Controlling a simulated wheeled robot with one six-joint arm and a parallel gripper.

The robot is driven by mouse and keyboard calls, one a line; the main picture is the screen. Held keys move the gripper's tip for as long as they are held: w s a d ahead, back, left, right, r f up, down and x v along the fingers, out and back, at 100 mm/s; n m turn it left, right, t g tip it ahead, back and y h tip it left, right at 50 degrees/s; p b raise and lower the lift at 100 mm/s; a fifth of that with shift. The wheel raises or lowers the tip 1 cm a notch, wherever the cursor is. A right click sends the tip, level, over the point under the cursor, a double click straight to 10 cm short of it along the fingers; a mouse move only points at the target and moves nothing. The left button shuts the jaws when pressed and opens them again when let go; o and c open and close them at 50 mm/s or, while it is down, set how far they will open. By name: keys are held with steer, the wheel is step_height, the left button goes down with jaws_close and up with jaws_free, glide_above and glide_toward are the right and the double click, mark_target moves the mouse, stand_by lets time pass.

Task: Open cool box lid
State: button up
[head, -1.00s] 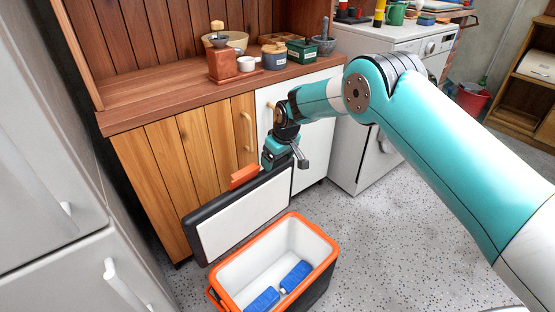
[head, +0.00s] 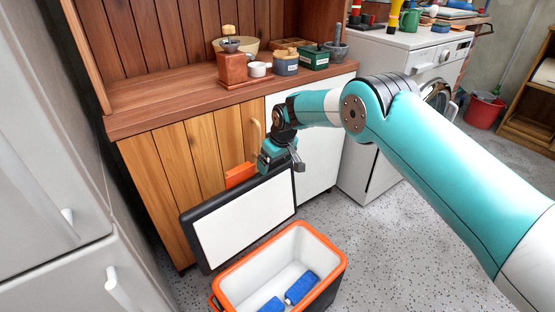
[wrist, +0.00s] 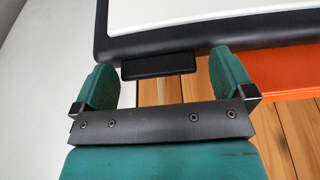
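The cool box (head: 328,243) stands on the floor with an orange rim and a white inside. Its lid (head: 245,222) stands raised at the back, white inner panel facing me, with a dark border and an orange outer side. My gripper (head: 282,163) is at the lid's upper right edge. In the wrist view my gripper (wrist: 160,75) is open, its two green fingers apart on either side of a black tab (wrist: 158,65) on the lid's edge. A gap shows beside the tab, and nothing is clamped. The lid's hinge is not clearly visible.
Blue ice packs (head: 301,287) lie in the box. A wooden cabinet (head: 185,175) stands close behind the lid, its counter holding jars and a grinder (head: 231,66). A white fridge (head: 60,220) is at left, a washing machine (head: 362,175) at right. Speckled floor (head: 400,240) is free at right.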

steer(key=shift+d+r, duration=0.15)
steer(key=shift+r, duration=0.15)
steer(key=p+v, duration=0.3)
steer(key=v, duration=1.4)
